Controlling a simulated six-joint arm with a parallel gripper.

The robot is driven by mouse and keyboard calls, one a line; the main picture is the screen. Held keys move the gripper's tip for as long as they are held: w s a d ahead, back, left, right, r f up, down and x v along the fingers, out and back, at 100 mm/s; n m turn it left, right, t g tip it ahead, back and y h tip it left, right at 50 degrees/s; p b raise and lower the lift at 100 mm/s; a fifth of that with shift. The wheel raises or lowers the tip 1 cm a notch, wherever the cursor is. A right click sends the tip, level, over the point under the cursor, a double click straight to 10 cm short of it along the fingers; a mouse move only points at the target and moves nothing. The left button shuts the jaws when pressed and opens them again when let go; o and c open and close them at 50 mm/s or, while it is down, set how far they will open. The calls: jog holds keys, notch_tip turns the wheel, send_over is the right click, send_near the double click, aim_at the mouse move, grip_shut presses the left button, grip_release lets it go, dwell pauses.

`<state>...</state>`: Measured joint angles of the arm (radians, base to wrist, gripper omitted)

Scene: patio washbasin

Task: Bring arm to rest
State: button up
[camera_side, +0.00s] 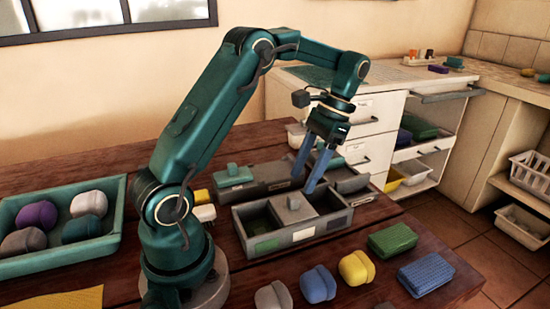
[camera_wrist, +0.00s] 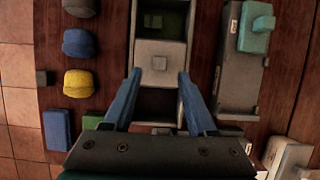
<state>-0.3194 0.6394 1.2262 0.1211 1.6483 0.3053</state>
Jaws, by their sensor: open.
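My teal arm stands bent over the dark wooden table, with my gripper (camera_side: 304,183) pointing down above a grey compartment box (camera_side: 296,238). In the wrist view my gripper (camera_wrist: 160,75) shows with fingertips either side of a pale grey square piece with a small knob (camera_wrist: 160,50), which sits across the middle of the box. The same knobbed piece (camera_side: 292,208) shows in the side view. Whether the fingertips touch it I cannot tell. The compartments either side of it look open.
Behind stands a second grey box with a teal knobbed lid (camera_side: 233,176). A teal tray (camera_side: 62,262) of rounded blocks is at left. Yellow (camera_side: 356,268) and blue (camera_side: 318,284) rounded blocks and green (camera_side: 392,240) and blue (camera_side: 426,274) sponge-like blocks lie in front.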

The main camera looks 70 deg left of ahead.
jog(key=shift+r, duration=0.1)
jog(key=s+d+r+m+t+y, duration=0.1)
jog(key=s+d+r+t, duration=0.3)
jog(key=d+r, duration=0.3)
jog(key=s+d+f+n+t+h, duration=0.1)
jog(key=s+d+f+t, duration=0.1)
jog(key=s+d+t, duration=0.2)
jog(key=shift+s+t, duration=1)
jog(key=shift+f, duration=0.1)
dwell(0.9)
